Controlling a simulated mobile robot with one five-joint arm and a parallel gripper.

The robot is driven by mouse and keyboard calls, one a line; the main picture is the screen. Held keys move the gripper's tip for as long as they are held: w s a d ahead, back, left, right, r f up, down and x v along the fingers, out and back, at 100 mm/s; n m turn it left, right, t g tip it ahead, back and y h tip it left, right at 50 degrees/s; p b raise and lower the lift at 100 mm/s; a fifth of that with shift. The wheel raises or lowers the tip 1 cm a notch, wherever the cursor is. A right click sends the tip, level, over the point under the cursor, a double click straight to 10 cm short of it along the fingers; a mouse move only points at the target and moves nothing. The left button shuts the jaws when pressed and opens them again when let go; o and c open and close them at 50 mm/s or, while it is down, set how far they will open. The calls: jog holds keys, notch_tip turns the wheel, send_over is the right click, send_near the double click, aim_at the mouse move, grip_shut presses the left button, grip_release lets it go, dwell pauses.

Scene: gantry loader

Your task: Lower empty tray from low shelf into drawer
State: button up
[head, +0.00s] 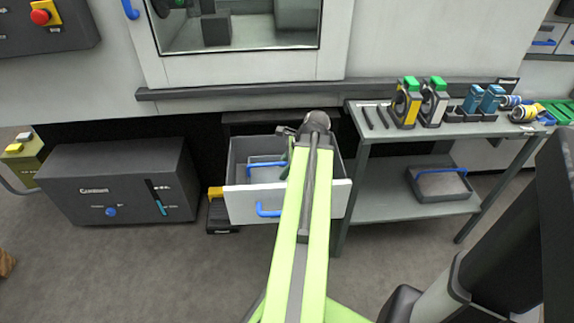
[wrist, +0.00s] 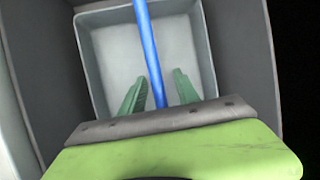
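The grey drawer (head: 240,203) stands pulled out below the machine, with a blue handle on its pale front. A light grey tray (head: 265,174) with a blue bar handle is inside the drawer. In the wrist view the tray (wrist: 98,62) looks empty, with dark drawer walls around it. My gripper (wrist: 158,80) is over the tray, its two green fingers apart on either side of the blue handle (wrist: 151,50), with gaps showing. My arm hides part of the drawer in the head view. Another grey tray (head: 440,187) with a blue handle sits on the low shelf (head: 378,203).
The workbench (head: 390,130) right of the drawer bears several tools and blocks on top. A dark cabinet (head: 120,185) stands left, and a small black pedal-like box (head: 222,217) sits by the drawer's left front.

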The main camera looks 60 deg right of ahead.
jog(key=p+v, duration=1.6)
jog(key=v, duration=0.1)
jog(key=shift+r, duration=0.3)
notch_tip(320, 180, up, 7)
jog(key=p, duration=0.6)
jog(key=shift+p, duration=0.4)
